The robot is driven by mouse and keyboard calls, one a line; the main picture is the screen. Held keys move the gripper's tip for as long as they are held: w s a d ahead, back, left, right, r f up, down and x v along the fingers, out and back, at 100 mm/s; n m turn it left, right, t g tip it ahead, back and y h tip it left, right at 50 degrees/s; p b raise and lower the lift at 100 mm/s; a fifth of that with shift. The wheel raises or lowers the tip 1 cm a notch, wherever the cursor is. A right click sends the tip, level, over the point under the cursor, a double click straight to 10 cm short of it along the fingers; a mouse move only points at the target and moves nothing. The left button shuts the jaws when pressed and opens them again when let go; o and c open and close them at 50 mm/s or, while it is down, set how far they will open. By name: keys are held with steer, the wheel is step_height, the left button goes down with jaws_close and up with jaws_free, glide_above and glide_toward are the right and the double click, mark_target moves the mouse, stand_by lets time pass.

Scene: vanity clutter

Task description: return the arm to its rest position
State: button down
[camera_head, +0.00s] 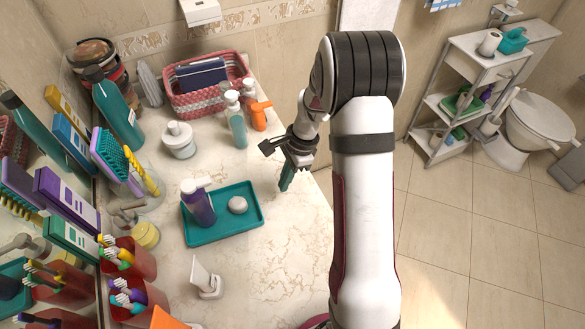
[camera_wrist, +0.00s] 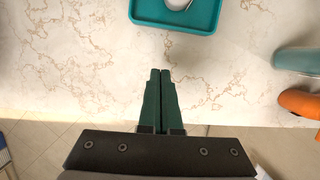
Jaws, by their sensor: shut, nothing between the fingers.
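My gripper (camera_head: 285,183) is above the right part of the marble vanity top (camera_head: 285,245), to the right of the teal tray (camera_head: 250,226). Its green fingers point down and are shut with nothing between them. In the wrist view the two fingers (camera_wrist: 161,76) lie side by side over the counter near its edge. Most of my arm runs up the middle of the head view and hides part of the floor and wall behind it.
A purple pump bottle (camera_head: 199,205) and a white round item (camera_head: 238,205) are on the tray. A clear teal bottle (camera_head: 237,128) and an orange bottle (camera_head: 259,118) stand behind my gripper. A woven basket (camera_head: 207,101) is at the back. Counter right of the tray is bare.

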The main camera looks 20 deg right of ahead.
steer(key=s+a+r+n, duration=0.3)
steer(key=s+r, duration=0.2)
steer(key=r, duration=0.7)
steer(key=s+a+r+n, duration=0.1)
steer(key=s+a+n, duration=0.1)
steer(key=s, duration=0.4)
steer(key=s+a+r+n+h, duration=0.1)
steer(key=s+a+r+n, duration=0.1)
steer(key=s+n, duration=0.2)
steer(key=s+a+r+n, duration=0.1)
steer(key=s+a+n, duration=0.1)
steer(key=s, duration=0.8)
steer(key=shift+a+r+n+h, duration=0.3)
steer(key=shift+a+n, duration=0.1)
steer(key=shift+n, duration=0.4)
